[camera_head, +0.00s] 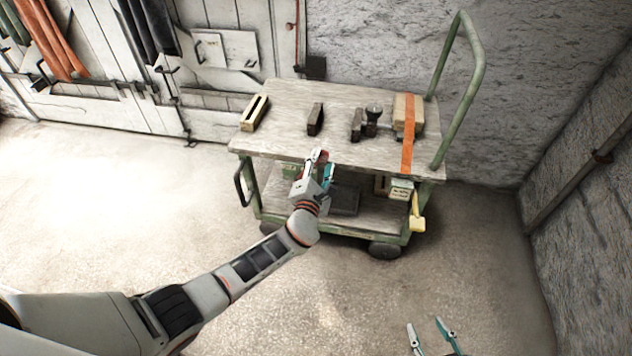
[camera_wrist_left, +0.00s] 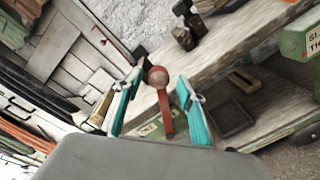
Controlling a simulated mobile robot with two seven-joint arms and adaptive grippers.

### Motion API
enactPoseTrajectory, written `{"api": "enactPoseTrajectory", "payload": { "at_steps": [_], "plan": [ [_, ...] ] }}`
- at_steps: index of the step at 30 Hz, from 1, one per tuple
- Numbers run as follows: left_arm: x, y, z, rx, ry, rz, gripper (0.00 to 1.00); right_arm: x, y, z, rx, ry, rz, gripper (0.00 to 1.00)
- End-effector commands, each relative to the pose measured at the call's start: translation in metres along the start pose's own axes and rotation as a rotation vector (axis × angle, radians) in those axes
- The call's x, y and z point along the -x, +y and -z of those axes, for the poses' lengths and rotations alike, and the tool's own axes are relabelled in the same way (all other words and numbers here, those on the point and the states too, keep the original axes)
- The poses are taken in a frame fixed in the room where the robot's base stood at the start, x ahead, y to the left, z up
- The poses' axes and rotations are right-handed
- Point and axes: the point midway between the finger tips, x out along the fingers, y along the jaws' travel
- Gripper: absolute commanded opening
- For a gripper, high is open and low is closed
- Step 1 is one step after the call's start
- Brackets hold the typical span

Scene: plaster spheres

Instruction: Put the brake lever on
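The brake lever is a red bar with a round knob (camera_wrist_left: 158,78), in the left wrist view between the two teal fingers of my left gripper (camera_wrist_left: 158,105). Clear gaps show on both sides of the bar, so the gripper is open with no visible contact. In the head view my left gripper (camera_head: 322,168) is at the near long side of the cart (camera_head: 285,140), just below the deck edge; a bit of red shows there, and the rest of the lever is hidden. My right gripper (camera_head: 431,338) is open and empty at the bottom edge, well short of the cart.
On the cart's wooden deck stand a slotted block (camera_head: 254,112), dark blocks (camera_head: 315,118) and a pale block (camera_head: 407,106) under an orange strap (camera_head: 407,150). A yellow tag (camera_head: 417,222) hangs at the near right corner. A green handle (camera_head: 474,70) rises at right. The floor left is clear.

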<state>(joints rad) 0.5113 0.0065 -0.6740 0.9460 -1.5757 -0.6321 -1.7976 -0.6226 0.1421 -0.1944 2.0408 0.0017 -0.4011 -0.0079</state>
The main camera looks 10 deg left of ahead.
Motion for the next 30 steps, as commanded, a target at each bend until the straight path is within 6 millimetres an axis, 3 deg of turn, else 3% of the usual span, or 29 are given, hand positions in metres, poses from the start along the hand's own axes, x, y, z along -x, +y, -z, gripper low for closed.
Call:
{"api": "enactPoseTrajectory", "payload": {
  "at_steps": [15,21,30],
  "plan": [
    [0.081,-0.001,0.0,0.0,-0.001,0.003,0.4,0.0,0.0,0.0,0.0,0.0,-0.001,0.4],
    [0.093,-0.001,0.0,0.0,0.0,0.003,0.4,0.0,0.0,0.0,0.0,0.001,-0.001,0.4],
    [0.094,-0.001,-0.001,-0.001,-0.001,0.002,0.4,0.0,0.0,0.0,0.0,0.001,-0.001,0.4]
  ]
}}
